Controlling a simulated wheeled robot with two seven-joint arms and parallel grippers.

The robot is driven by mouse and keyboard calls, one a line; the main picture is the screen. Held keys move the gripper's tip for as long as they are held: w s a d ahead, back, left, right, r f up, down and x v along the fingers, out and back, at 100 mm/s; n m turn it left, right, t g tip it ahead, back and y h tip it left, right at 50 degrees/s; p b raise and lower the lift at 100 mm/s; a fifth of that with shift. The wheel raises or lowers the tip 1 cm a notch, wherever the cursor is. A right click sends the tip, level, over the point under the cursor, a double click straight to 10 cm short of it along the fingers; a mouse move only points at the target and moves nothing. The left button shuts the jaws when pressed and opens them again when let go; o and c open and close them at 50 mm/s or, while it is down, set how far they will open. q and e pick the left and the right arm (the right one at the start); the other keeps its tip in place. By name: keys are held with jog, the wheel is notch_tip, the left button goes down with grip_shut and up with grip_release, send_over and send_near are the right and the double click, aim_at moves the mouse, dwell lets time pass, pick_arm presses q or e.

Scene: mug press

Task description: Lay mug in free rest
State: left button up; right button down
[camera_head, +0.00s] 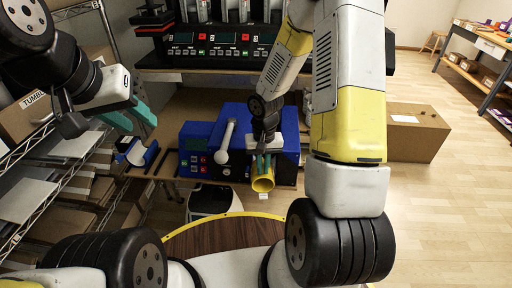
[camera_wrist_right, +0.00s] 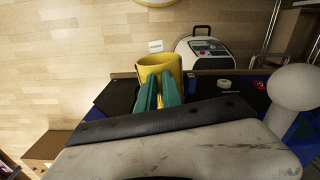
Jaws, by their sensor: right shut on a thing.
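A yellow mug (camera_head: 263,184) is held by my right gripper (camera_head: 263,162) at the front of the blue press (camera_head: 238,125). In the right wrist view the mug (camera_wrist_right: 158,64) sits at the tips of the teal fingers (camera_wrist_right: 158,92), which are shut on it. Its open end faces away from the gripper. My left gripper (camera_head: 131,117) is at the left with its teal fingers apart and empty. I cannot make out a free rest for certain; a small blue stand (camera_head: 138,153) is on the left of the bench.
The press has a white lever (camera_head: 226,133) close to the right gripper; its round white knob (camera_wrist_right: 293,88) shows in the right wrist view. A wire shelf (camera_head: 50,185) with boxes is at the left. A cardboard box (camera_head: 415,132) stands at the right, with open floor before it.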

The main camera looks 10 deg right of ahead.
jog(key=shift+s+a, duration=0.25)
jog(key=shift+s, duration=0.65)
jog(key=shift+s+a, duration=0.3)
jog(key=shift+s, duration=0.6)
jog(key=shift+s+a, duration=0.25)
jog(key=shift+s, duration=0.65)
jog(key=shift+r, duration=0.15)
jog(key=shift+r, duration=2.45)
